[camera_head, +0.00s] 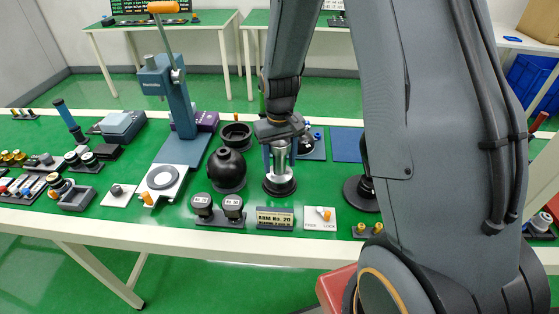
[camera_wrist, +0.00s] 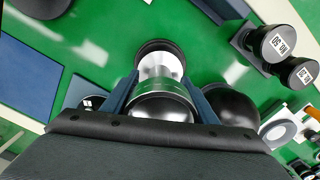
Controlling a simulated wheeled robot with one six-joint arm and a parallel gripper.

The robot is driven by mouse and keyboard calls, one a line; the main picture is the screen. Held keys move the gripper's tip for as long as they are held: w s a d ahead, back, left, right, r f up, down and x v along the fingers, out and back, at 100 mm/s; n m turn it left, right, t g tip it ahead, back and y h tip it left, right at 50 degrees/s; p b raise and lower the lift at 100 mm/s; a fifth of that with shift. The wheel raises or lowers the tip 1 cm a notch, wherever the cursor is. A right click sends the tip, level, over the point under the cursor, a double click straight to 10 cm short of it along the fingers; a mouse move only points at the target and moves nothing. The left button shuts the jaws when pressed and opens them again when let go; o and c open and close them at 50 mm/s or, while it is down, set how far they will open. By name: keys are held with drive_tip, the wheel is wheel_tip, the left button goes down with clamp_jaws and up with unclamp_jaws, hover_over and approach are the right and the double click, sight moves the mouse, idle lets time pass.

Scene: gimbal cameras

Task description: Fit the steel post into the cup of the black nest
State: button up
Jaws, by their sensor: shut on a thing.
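The steel post (camera_head: 280,161) is upright between the blue fingers of my gripper (camera_head: 280,158), which is shut on it. In the wrist view the shiny post (camera_wrist: 163,103) fills the space between the fingertips (camera_wrist: 160,84). The black nest (camera_head: 280,188), a round dark base, is directly below the post on the green table top. Its dark rim also shows in the wrist view (camera_wrist: 145,47), around the post's far end. The post hides the cup's inside, so I cannot tell whether its end is in the cup or just above it.
A black ball-shaped piece (camera_head: 227,168) stands close to the left of the nest. Two black knobs (camera_head: 218,207), a name plate (camera_head: 275,218) and a white plate (camera_head: 320,218) lie in front. A blue mat (camera_head: 346,144) is at the back right. My arm hides the right side.

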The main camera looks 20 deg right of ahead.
sight(280, 144)
drive_tip(key=shift+f+b, duration=0.45)
drive_tip(key=shift+f, duration=0.75)
idle(0.6)
drive_tip(key=o, duration=1.7)
drive_tip(key=shift+r, duration=0.1)
drive_tip(key=shift+r+b, duration=0.75)
drive_tip(key=shift+r, duration=3.05)
drive_tip(key=shift+m+t, duration=0.3)
drive_tip(key=shift+t, duration=0.3)
drive_tip(key=s+r, duration=0.1)
drive_tip(key=s, duration=0.4)
drive_tip(key=s+r, duration=0.1)
drive_tip(key=s, duration=0.4)
drive_tip(key=s+r, duration=0.1)
drive_tip(key=s, duration=0.4)
drive_tip(key=shift+r, duration=0.1)
